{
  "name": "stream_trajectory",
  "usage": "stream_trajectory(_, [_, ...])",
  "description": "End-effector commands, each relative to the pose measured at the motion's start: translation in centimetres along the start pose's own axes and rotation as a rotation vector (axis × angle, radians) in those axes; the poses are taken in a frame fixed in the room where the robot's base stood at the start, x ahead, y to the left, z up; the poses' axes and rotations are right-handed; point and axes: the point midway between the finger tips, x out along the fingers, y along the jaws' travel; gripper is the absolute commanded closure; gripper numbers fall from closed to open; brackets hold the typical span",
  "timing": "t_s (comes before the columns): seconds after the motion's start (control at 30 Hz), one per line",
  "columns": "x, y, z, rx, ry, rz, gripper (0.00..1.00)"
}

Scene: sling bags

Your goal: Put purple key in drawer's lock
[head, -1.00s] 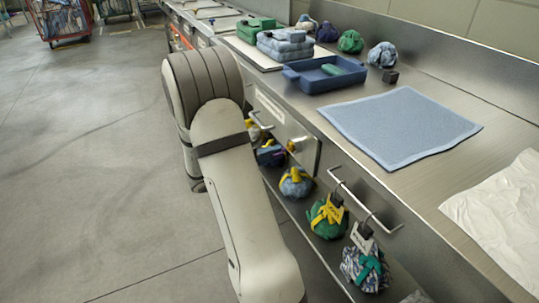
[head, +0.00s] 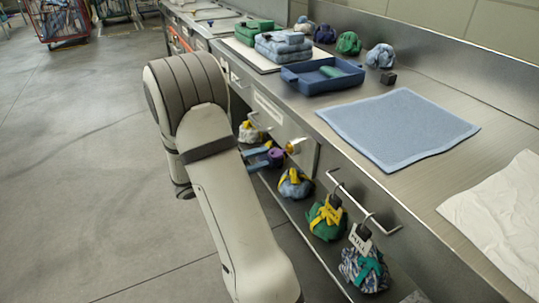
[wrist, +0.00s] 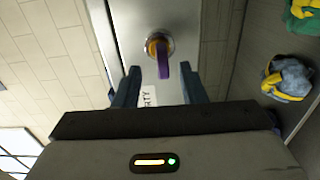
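The purple key (wrist: 164,68) stands out from the brass lock (wrist: 157,43) in the wrist view, its near end toward me. It appears to be at the lock; how deep it sits is not visible. My gripper (wrist: 161,75) is open, with one blue finger on each side of the key and gaps between. In the head view my gripper (head: 260,157) is left of the lock (head: 293,146) on the drawer front (head: 309,154). A purple part (head: 277,156) shows beside the fingers, and I cannot tell if it is the key.
Tied cloth bags, including a blue one (head: 295,184) and a green one (head: 326,219), sit on the shelf below. A handle (head: 365,205) sticks out to the right. A blue tray (head: 322,77) and blue mat (head: 397,128) lie on the counter.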

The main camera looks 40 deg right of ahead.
Motion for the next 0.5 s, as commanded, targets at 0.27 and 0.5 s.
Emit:
stream_trajectory(0.27, [-3.6,0.1,0.0,0.000,0.001,0.001,0.63])
stream_trajectory(0.5, [-3.9,0.0,0.0,0.000,-0.001,0.000,0.63])
